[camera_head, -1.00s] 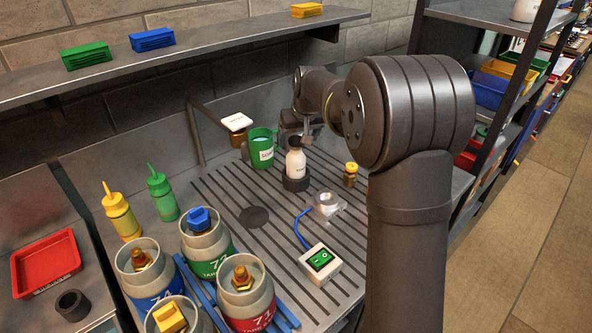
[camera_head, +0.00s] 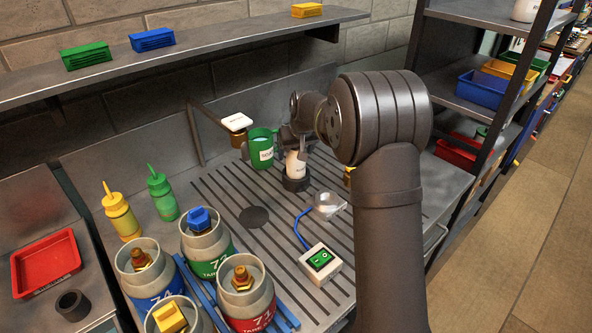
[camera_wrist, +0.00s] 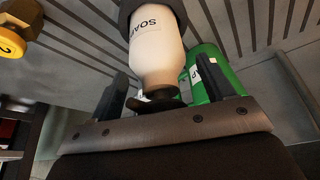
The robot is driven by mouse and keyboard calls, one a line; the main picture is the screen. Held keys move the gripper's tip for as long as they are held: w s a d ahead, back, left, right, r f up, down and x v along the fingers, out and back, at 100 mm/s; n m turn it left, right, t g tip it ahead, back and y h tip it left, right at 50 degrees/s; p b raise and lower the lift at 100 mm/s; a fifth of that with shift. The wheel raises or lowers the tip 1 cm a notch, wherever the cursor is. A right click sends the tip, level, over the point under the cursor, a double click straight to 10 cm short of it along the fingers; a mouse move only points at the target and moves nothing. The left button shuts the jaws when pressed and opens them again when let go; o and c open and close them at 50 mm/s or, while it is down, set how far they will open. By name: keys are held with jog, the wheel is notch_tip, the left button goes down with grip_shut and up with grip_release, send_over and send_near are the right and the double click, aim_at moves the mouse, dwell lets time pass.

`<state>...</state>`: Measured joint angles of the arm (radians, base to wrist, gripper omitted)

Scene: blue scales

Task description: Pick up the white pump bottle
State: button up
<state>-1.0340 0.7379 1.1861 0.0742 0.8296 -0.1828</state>
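The white pump bottle (camera_head: 294,164) with a "SOAP" label stands upright in a dark round holder (camera_head: 296,184) on the slatted bench. In the wrist view the bottle (camera_wrist: 157,50) appears upside down, with its dark pump head near my gripper's palm. My gripper (camera_wrist: 165,76) is open, with one finger on each side of the bottle. Gaps show between the fingers and the bottle's neck. In the head view my gripper (camera_head: 297,138) is at the bottle's top and hides the pump.
A green mug (camera_head: 261,150) stands close beside the bottle, also near one finger in the wrist view. A yellow-topped brass piece (camera_head: 347,176) is partly hidden by my arm. A clear holder (camera_head: 327,205) and a switch box (camera_head: 320,262) lie in front.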

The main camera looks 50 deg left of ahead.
jog(key=c, duration=1.4)
jog(key=shift+r, duration=0.1)
